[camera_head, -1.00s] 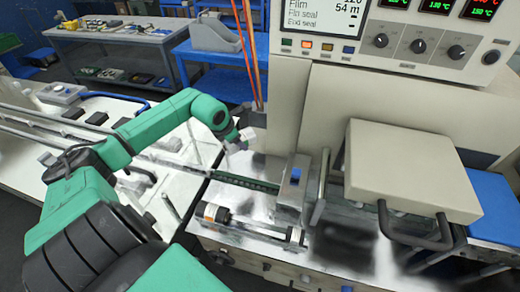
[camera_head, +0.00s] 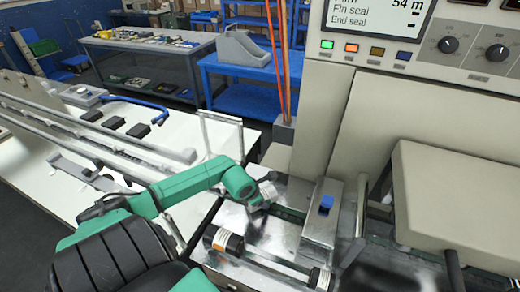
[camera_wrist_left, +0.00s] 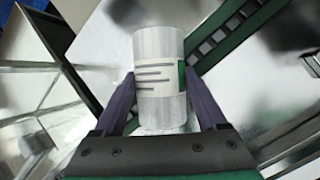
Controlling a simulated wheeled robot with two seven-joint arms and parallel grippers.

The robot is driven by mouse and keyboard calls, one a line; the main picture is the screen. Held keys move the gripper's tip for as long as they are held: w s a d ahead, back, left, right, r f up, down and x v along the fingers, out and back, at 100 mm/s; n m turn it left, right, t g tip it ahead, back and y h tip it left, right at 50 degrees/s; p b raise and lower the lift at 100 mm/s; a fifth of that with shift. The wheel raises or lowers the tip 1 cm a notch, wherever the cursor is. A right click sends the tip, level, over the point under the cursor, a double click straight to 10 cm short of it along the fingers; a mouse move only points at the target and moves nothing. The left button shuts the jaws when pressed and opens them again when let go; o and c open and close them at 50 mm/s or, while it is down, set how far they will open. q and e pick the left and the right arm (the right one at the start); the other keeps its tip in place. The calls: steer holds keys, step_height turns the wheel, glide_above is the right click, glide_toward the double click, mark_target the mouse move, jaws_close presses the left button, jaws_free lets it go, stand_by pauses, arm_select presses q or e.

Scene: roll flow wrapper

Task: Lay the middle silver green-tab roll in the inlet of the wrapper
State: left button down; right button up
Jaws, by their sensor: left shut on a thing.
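The silver roll (camera_wrist_left: 158,48) with a green tab (camera_wrist_left: 182,78) and a white printed label is between my left gripper's fingers (camera_wrist_left: 160,95) in the left wrist view. The fingers are shut on its sides. In the head view the roll (camera_head: 267,190) shows small and pale at the tip of my left gripper (camera_head: 259,196). It is over the near end of the wrapper's inlet, a green-edged dark chain channel (camera_head: 288,213). The channel also shows in the left wrist view (camera_wrist_left: 228,38), beside and beyond the roll. Contact with the channel cannot be told. My right gripper is not in view.
A film roller with an orange band (camera_head: 222,240) lies in front. The tall wrapper housing (camera_head: 325,120) rises behind. A white table with rails and dark blocks (camera_head: 115,124) is at left.

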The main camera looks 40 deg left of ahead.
arm_select(q)
steer(key=shift+s+d+f+b, duration=0.1)
steer(key=shift+s+d+b, duration=0.1)
steer(key=shift+b, duration=0.2)
steer(key=shift+c, duration=0.9)
jaws_free()
steer(key=shift+o, duration=0.9)
steer(key=shift+r+p, duration=0.5)
steer(key=shift+r, duration=0.05)
steer(key=a+p+v, duration=0.1)
steer(key=v, duration=1)
steer(key=shift+s+d+r, duration=0.2)
steer(key=shift+s+d, duration=0.05)
steer(key=shift+d, duration=0.25)
